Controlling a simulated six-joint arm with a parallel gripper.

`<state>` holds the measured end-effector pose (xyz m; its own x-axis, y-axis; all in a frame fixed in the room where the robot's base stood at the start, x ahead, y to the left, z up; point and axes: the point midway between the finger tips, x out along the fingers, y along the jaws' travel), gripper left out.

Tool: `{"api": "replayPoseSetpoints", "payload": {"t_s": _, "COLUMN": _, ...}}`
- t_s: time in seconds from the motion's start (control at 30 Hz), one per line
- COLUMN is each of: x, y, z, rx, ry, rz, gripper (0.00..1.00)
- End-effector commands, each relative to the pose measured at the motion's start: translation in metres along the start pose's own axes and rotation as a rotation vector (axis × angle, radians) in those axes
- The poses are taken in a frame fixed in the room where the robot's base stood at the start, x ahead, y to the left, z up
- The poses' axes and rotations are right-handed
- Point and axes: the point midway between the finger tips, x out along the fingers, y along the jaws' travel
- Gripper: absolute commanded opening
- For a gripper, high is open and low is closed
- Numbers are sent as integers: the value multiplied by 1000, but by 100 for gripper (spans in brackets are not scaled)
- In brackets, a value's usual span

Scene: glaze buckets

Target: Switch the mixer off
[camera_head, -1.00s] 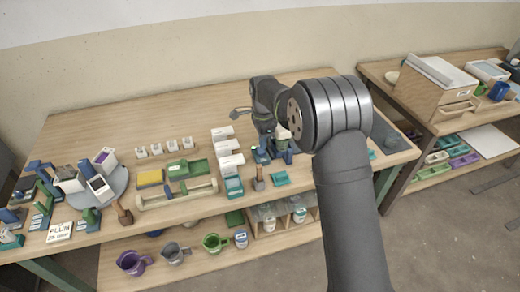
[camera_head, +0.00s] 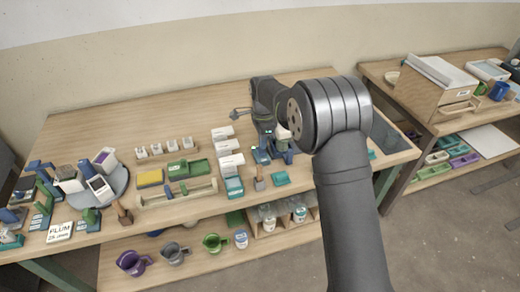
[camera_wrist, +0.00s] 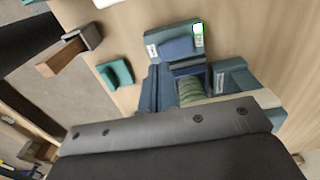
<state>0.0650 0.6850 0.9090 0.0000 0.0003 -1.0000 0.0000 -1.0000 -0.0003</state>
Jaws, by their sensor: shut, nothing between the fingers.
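A blue-green device, which looks like the mixer (camera_head: 262,155), stands near the front right of the main table. In the wrist view a block-shaped blue-green part (camera_wrist: 172,45) shows a small bright green-lit panel (camera_wrist: 199,31) and a pale label. More blue blocks (camera_wrist: 236,78) and a green striped piece (camera_wrist: 190,91) lie close by. My gripper (camera_wrist: 185,118) is shut and empty, right over these parts. Its dark body hides what lies below, and its fingertips are not clearly seen. I cannot tell whether it touches the device, or which part is the switch.
A wooden rack (camera_head: 176,195) and a round grey tray (camera_head: 119,179) are further left.

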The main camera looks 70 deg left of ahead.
Motion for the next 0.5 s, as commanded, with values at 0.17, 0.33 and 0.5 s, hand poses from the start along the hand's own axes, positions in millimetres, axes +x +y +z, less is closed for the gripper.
{"api": "replayPoseSetpoints", "payload": {"t_s": 0.17, "x": 4, "y": 0, "z": 0, "rx": 0, "ry": 0, "rz": 0, "gripper": 0}}
{"api": "replayPoseSetpoints", "payload": {"t_s": 0.33, "x": 7, "y": 0, "z": 0, "rx": 0, "ry": 0, "rz": 0, "gripper": 0}}
{"api": "replayPoseSetpoints", "payload": {"t_s": 0.5, "x": 11, "y": 0, "z": 0, "rx": 0, "ry": 0, "rz": 1, "gripper": 0}}
